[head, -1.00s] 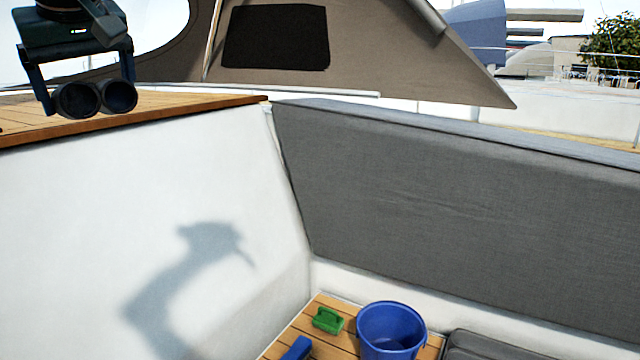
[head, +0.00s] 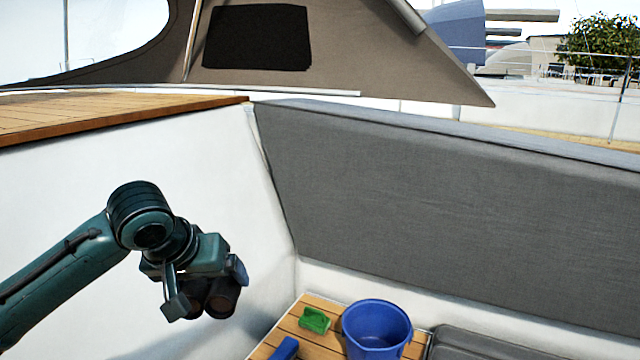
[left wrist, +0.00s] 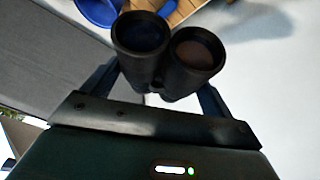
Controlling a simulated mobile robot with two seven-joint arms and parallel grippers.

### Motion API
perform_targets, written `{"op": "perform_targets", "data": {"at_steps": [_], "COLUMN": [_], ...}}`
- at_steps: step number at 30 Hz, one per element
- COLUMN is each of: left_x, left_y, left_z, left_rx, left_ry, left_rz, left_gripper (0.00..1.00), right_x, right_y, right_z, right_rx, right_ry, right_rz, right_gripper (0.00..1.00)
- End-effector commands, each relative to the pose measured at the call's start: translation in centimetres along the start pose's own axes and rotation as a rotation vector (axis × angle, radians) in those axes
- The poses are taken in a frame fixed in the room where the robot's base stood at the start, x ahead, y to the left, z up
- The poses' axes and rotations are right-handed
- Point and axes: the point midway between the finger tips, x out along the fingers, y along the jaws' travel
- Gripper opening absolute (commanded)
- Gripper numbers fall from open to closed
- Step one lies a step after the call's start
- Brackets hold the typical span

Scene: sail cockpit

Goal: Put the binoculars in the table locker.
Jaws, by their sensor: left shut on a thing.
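The black binoculars (head: 213,297) are held in my left gripper (head: 205,290), in front of the white cockpit wall in the head view. In the left wrist view the binoculars (left wrist: 165,55) sit between the two fingers of the left gripper (left wrist: 160,85), with both round lenses facing the camera. The binoculars are in the air, left of the wooden slatted surface and the bucket. No table locker can be made out in these views. My right gripper is not in view.
A blue bucket (head: 377,330), a green brush-like item (head: 314,320) and a blue item (head: 285,349) stand on the wooden slats (head: 318,344) at the bottom. A grey padded backrest (head: 420,210) runs along the right. A teak ledge (head: 110,116) lies at upper left.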

Motion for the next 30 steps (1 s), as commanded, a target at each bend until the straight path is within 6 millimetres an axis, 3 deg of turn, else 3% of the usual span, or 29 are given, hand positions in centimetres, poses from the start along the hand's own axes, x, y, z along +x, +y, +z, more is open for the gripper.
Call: {"op": "perform_targets", "data": {"at_steps": [9, 18, 24, 30], "left_x": [3.4, 3.7, 3.2, 3.0], "left_y": [1.0, -1.3, -3.0, -3.5], "left_z": [7.9, 14.1, 16.3, 17.0], "left_rx": [0.111, 0.107, 0.083, 0.072], "left_ry": [-0.022, -0.020, -0.014, -0.009], "left_rz": [0.075, 0.069, 0.051, 0.047], "left_gripper": [0.43, 0.43, 0.43, 0.43], "right_x": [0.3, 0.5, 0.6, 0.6], "right_y": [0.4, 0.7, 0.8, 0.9], "right_z": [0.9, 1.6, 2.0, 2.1], "right_rx": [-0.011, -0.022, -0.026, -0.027], "right_ry": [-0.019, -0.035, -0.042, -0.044], "right_rz": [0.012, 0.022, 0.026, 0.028], "right_gripper": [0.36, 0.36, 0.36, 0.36]}}
